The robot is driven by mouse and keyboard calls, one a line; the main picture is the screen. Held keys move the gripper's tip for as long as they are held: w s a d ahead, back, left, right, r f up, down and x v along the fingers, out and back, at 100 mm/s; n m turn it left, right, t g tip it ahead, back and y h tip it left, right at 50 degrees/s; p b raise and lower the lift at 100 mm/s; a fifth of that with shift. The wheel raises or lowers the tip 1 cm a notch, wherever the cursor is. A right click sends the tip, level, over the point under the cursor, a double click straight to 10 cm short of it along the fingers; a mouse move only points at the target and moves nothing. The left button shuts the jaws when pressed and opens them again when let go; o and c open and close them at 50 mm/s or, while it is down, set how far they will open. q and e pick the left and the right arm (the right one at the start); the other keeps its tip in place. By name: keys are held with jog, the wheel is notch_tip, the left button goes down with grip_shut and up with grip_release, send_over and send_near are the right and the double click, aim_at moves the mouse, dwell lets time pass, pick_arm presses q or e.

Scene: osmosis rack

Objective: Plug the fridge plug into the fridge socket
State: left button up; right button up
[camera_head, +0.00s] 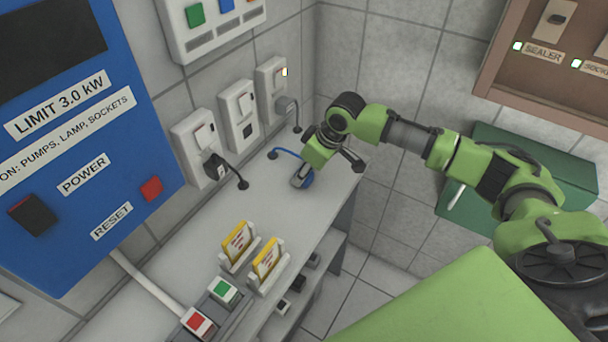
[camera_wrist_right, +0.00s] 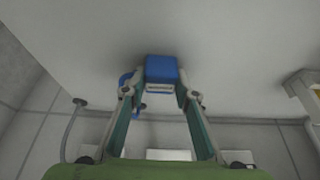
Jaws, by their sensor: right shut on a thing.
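My right gripper (camera_head: 303,176) is low over the grey counter and shut on a blue plug (camera_wrist_right: 161,70). In the right wrist view the plug sits between the two fingertips. A blue cable (camera_head: 288,152) runs from it to a grommet in the counter. Three white wall sockets stand in a row. The left socket (camera_head: 188,140) has a black plug in it. The middle socket (camera_head: 236,105) has no plug. The right socket (camera_head: 269,78) has a grey plug and a lit indicator. No readable label shows which is the fridge's. My left gripper is out of view.
A blue power panel (camera_head: 75,130) hangs at the left. Yellow cards in holders (camera_head: 265,262) and a red and green button box (camera_head: 211,308) stand on the near counter. A green box (camera_head: 520,170) is at the right. The counter between cards and plug is clear.

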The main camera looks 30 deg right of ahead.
jog(key=shift+w+r, duration=0.1)
jog(key=shift+r, duration=0.45)
jog(key=shift+s+r+b, duration=0.2)
jog(key=shift+r+b, duration=0.25)
jog(key=shift+r, duration=0.75)
jog(key=s+a+r+b, duration=0.1)
jog(key=s+a+r, duration=0.2)
jog(key=s+r, duration=0.6)
jog(key=s, duration=0.4)
jog(key=shift+s+r+b, duration=0.2)
jog(key=shift+r+b, duration=0.05)
jog(key=shift+b, duration=0.05)
jog(key=shift+a, duration=0.1)
